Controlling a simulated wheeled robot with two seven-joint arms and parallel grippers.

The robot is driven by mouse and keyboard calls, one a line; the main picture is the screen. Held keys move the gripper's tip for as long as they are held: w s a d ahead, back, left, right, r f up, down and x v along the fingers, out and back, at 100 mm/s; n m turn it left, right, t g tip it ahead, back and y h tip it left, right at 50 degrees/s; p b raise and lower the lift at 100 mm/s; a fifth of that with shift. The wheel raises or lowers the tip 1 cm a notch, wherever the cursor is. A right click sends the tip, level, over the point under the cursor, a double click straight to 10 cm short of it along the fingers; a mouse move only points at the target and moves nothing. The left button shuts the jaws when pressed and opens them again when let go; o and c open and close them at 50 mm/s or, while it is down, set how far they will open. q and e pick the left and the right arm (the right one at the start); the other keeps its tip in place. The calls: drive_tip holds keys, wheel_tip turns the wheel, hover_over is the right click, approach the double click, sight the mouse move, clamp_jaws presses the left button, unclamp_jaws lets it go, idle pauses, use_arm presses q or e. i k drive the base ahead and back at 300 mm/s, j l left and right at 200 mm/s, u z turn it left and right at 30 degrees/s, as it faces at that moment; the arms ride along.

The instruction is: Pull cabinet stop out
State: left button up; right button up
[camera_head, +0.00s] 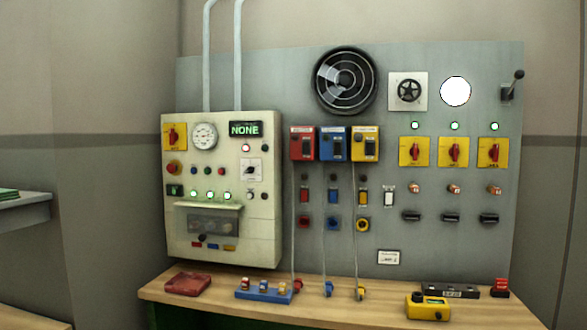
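The cream cabinet (222,254) is fixed on the left part of the grey wall panel. A round red button (173,168), which looks like the cabinet stop, sits at its left edge, below a yellow plate with a red rotary switch (173,135). I cannot tell from this distance whether the button is pressed in or out. A small green display (245,129) at the cabinet's top right reads "NONE". Several lamps beside and below it are lit. Neither of my grippers is in view.
A wooden bench (340,308) runs below the panel. On it are a red tray (187,285), a blue block (262,294) and a yellow device (427,308). Red, blue and yellow boxes (365,143) with hanging cords are right of the cabinet. Space before the cabinet looks clear.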

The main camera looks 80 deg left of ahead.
sight(171, 168)
drive_tip(key=u, duration=3.5)
